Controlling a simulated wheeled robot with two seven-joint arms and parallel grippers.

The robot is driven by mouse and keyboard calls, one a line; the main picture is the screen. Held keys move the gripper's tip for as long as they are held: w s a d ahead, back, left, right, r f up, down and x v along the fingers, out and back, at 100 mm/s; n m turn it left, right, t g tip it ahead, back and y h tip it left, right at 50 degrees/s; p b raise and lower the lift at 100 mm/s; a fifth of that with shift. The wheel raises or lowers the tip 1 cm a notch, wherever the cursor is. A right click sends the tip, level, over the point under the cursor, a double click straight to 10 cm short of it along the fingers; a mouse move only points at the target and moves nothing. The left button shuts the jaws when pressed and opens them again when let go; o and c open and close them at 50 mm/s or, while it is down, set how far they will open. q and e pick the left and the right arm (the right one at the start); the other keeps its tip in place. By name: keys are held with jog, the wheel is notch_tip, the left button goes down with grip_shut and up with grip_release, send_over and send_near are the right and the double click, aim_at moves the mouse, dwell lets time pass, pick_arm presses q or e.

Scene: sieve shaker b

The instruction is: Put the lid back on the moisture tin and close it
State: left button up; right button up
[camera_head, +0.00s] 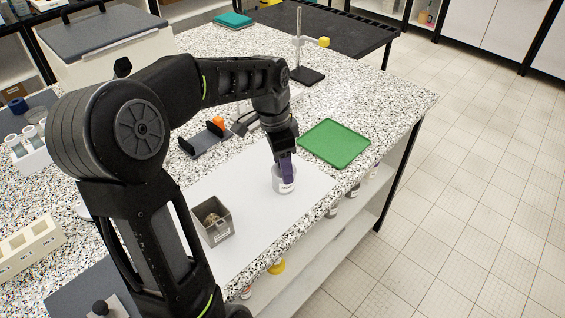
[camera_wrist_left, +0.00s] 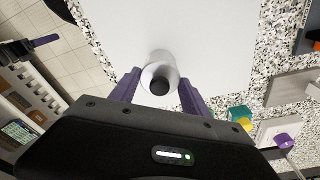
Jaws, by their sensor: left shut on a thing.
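The moisture tin (camera_head: 283,185) is a small pale round tin with a white label, upright on the white mat. In the left wrist view the lid (camera_wrist_left: 147,76) shows as a pale disc with a dark round knob, seated on or right at the tin's top. My left gripper (camera_head: 286,170) points down over the tin. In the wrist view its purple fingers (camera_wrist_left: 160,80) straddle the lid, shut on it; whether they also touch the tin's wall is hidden. Part of my right gripper (camera_wrist_left: 45,40) seems to show at the wrist view's left edge, its jaws unclear.
A green tray (camera_head: 335,141) lies right of the tin, near the counter edge. An open grey box (camera_head: 213,228) with brown contents stands to the left. A black stand with an orange knob (camera_head: 218,121) and a clamp stand (camera_head: 299,50) are behind. The mat around the tin is bare.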

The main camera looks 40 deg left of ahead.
pick_arm(q)
jog(key=o, duration=1.4)
jog(key=shift+r, duration=0.15)
notch_tip(320, 180, up, 7)
jog(key=p, duration=0.5)
